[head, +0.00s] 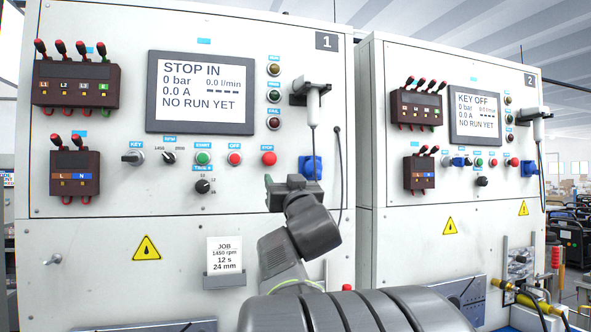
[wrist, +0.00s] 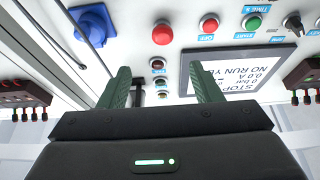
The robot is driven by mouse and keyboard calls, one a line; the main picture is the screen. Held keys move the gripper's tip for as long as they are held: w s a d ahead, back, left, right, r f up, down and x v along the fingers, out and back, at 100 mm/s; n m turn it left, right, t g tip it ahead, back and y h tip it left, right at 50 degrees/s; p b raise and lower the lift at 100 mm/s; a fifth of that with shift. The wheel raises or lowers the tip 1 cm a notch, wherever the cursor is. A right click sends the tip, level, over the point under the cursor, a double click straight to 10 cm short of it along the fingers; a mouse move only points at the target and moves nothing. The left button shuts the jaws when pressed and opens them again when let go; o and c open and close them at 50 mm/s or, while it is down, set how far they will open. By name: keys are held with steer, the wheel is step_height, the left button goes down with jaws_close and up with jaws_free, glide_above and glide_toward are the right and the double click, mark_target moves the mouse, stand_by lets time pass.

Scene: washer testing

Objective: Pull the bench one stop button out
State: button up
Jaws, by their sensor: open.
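The bench one stop button (head: 268,159) is a red mushroom knob at the right end of the control row. The bench one screen (head: 200,90) reads "STOP IN" and "NO RUN YET". My gripper (head: 270,181) is in front of the panel, just below the button in the picture, and looks apart from it. In the wrist view, which is upside down, the stop button (wrist: 162,33) lies beyond the fingertips. There my gripper (wrist: 160,80) has its green fingers wide apart with nothing held between them.
The off button (head: 234,159) and green start button (head: 203,158) are left of the stop button. A blue socket (head: 311,167) and a hanging probe (head: 313,105) with cable are on its right. Bench two (head: 450,215) stands to the right.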

mark_target(270, 159)
steer(key=p+x, duration=0.1)
steer(key=x, duration=0.3)
steer(key=p+x, duration=0.1)
steer(key=x, duration=0.4)
steer(key=p+x, duration=0.1)
steer(key=x, duration=0.3)
steer(key=shift+w+a+r+p, duration=0.15)
steer(key=shift+a+r+p, duration=0.1)
steer(key=shift+a+p, duration=0.15)
